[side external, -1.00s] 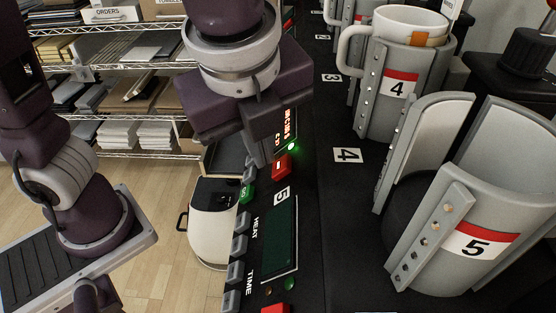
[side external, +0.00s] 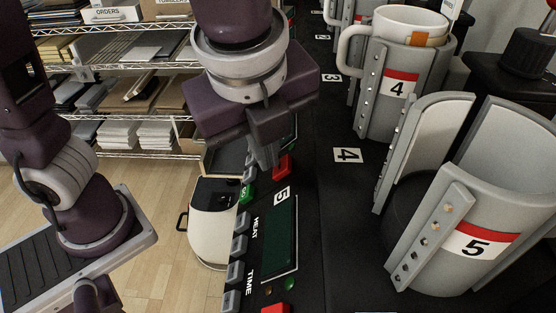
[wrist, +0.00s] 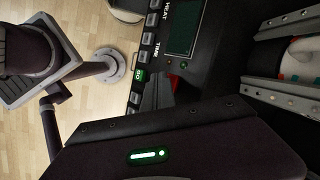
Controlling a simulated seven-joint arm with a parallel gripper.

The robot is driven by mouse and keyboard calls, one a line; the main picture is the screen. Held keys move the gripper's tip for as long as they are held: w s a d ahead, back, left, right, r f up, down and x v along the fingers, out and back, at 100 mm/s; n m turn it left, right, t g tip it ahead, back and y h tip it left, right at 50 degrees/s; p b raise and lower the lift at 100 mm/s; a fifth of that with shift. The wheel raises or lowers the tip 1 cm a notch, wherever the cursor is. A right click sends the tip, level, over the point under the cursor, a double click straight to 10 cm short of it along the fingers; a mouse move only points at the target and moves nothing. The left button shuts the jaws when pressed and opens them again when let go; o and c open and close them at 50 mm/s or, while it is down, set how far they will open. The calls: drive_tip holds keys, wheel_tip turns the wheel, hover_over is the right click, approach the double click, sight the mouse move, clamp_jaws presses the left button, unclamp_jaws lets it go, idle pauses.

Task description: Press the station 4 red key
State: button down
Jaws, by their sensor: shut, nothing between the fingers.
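The station 4 red key (side external: 283,167) is on the black panel, just above the panel's "5" label, and its left part is behind my fingers. My gripper (side external: 267,166) is shut and empty, pointing down, with its fingertips at the key's left side in the side view. I cannot tell whether they touch it. In the wrist view, a red key (wrist: 174,83) shows just beyond the gripper body, next to the green GO key. The station 4 mug (side external: 408,22) sits in its grey holder (side external: 391,105) to the right.
A green key (side external: 246,194) lies left of and below my fingertips. The station 5 display (side external: 281,238) and grey keys are nearer the camera. The station 5 holder (side external: 475,225) stands at the right. A shelf rack (side external: 110,61) is behind.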

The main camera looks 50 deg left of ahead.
drive_tip(key=shift+s+a+r, duration=0.4)
drive_tip(key=shift+s+r, duration=0.05)
drive_tip(key=shift+r, duration=0.15)
drive_tip(key=s+a+r, duration=0.3)
drive_tip(key=r, duration=0.1)
drive_tip(key=s+a+f+n+t+h, duration=0.1)
drive_tip(key=a+f+n, duration=0.1)
drive_tip(key=a+n, duration=0.4)
drive_tip(key=s+a+f+n+t+h, duration=0.1)
drive_tip(key=a+n, duration=0.5)
drive_tip(key=n, duration=0.9)
wheel_tip(320, 180, down, 2)
drive_tip(key=shift+s+f+t, duration=0.25)
drive_tip(key=shift+s+t, duration=0.05)
drive_tip(key=shift+s, duration=0.2)
